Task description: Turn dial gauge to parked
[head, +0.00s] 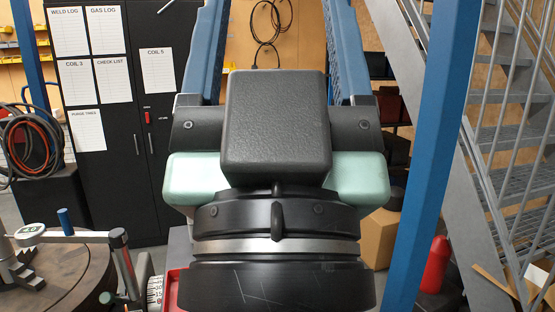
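The dial gauge (30,231) is at the far left, a small pale-rimmed dial with a greenish face. It sits at the left end of a grey horizontal arm (85,237) that carries a blue knob (64,221). The arm reaches over a round brown plate and joins a tilted grey post (126,268) at its right end. The dial's reading is too small to tell. The fingertips run to or past the top edge. It is well right of the gauge and apart from it.
The round plate (60,285) bears a stepped grey block (22,272). A white graduated drum (154,294) stands right of the post. A black cabinet (115,180) stands behind. A blue column (432,160) and metal stairs (510,140) bound the right, with a red cylinder (436,265) between.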

